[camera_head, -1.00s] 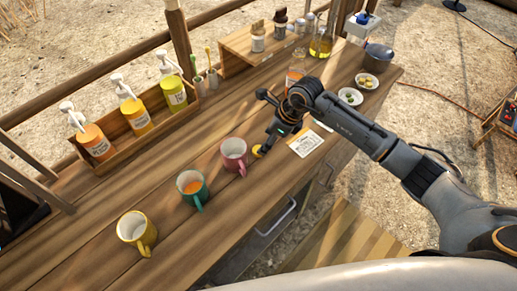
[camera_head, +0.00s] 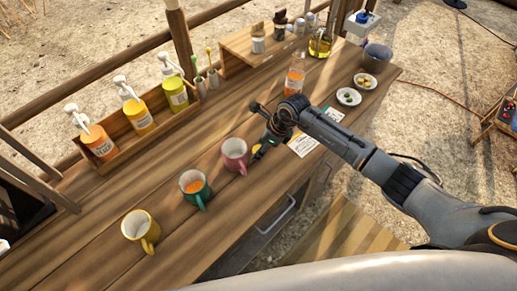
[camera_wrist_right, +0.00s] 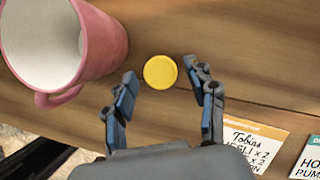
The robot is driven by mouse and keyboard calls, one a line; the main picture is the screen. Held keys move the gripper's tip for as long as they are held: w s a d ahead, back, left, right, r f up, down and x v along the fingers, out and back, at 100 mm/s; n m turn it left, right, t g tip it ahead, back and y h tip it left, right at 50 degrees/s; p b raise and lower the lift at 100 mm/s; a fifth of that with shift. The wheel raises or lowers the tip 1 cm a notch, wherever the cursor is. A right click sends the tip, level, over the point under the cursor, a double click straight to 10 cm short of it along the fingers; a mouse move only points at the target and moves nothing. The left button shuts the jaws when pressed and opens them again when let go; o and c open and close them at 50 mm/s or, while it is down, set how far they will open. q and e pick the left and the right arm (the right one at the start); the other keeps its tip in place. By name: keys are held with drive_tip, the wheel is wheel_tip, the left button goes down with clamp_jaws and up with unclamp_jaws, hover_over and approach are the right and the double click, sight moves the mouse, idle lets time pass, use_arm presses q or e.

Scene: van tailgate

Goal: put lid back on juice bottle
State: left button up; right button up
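The juice bottle (camera_head: 295,80), clear with orange content and an orange label, stands upright on the wooden counter behind my right arm. Its top shows no yellow lid. A round yellow lid (camera_wrist_right: 160,72) lies on the counter; in the head view the lid (camera_head: 256,149) is partly hidden by my right gripper (camera_head: 262,148). In the right wrist view this gripper (camera_wrist_right: 160,75) is open, with one finger on each side of the lid and visible gaps between. My left gripper is not in view.
A pink mug (camera_head: 235,156) stands close beside the right gripper. A green mug (camera_head: 194,188) and a yellow mug (camera_head: 141,230) stand further left. Paper cards (camera_head: 304,144) lie to the right of the gripper. Small bowls (camera_head: 349,97) and a pump-bottle rack (camera_head: 160,128) stand behind.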

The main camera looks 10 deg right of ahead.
sight(255, 148)
drive_tip(key=c, duration=0.4)
drive_tip(key=shift+r, duration=0.15)
drive_tip(key=shift+r+b, duration=0.2)
drive_tip(key=shift+b, duration=0.15)
wheel_tip(255, 148, up, 2)
drive_tip(key=shift+r+b, duration=0.15)
drive_tip(key=shift+b, duration=0.75)
drive_tip(key=shift+s+d+r+b, duration=0.8)
drive_tip(key=shift+s+r, duration=0.85)
drive_tip(key=shift+s, duration=0.55)
drive_tip(key=shift+s+d+r+b, duration=0.65)
drive_tip(key=shift+s+d+r, duration=0.2)
drive_tip(key=shift+s+r, duration=1.1)
drive_tip(key=shift+s+d+r+b, duration=0.8)
drive_tip(key=shift+s+r, duration=0.6)
drive_tip(key=shift+s, duration=1)
